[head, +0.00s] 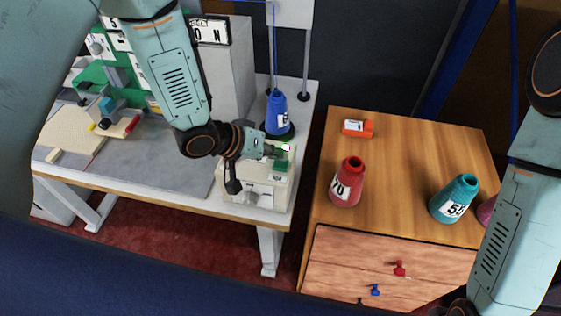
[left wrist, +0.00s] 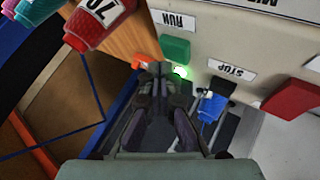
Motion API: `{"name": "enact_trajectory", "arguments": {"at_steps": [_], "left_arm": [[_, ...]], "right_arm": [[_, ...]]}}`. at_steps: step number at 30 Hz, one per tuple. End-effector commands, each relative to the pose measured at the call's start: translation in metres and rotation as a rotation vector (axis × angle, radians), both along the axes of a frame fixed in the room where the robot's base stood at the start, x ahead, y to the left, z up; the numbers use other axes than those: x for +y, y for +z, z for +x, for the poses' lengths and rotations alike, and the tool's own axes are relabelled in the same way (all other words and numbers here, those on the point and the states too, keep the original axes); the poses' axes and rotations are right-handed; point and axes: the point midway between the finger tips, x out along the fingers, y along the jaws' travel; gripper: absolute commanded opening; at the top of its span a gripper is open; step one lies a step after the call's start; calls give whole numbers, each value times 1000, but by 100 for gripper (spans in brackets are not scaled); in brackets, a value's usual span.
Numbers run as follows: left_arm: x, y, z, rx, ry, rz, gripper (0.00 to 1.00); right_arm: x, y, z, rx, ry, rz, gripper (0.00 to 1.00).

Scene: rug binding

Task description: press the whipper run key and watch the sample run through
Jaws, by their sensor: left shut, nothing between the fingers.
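The whipper (head: 258,190) is a cream box at the table's right front corner. In the left wrist view its green key (left wrist: 175,49) sits beside a RUN label (left wrist: 178,22), and a red key (left wrist: 292,99) sits by a STOP label (left wrist: 232,70). A small green lamp (left wrist: 180,72) glows near the green key. My left gripper (head: 280,151) is shut and empty over the whipper; its fingertips (left wrist: 160,72) are close beside the green key. I cannot tell whether they touch it. No sample can be made out. My right gripper is out of view.
A blue cone (head: 277,112) stands behind the whipper. On the wooden cabinet (head: 400,150) are a red cone (head: 347,182), a teal cone (head: 454,199) and an orange item (head: 357,128). The grey tabletop (head: 165,160) left of the whipper is mostly clear.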

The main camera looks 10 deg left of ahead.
Motion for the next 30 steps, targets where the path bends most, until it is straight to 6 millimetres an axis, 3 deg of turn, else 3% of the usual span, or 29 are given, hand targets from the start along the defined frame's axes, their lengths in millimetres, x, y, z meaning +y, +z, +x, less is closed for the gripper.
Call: {"name": "enact_trajectory", "arguments": {"at_steps": [30], "left_arm": [[0,-11,0,0,0,0,0]], "right_arm": [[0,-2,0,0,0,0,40]]}}
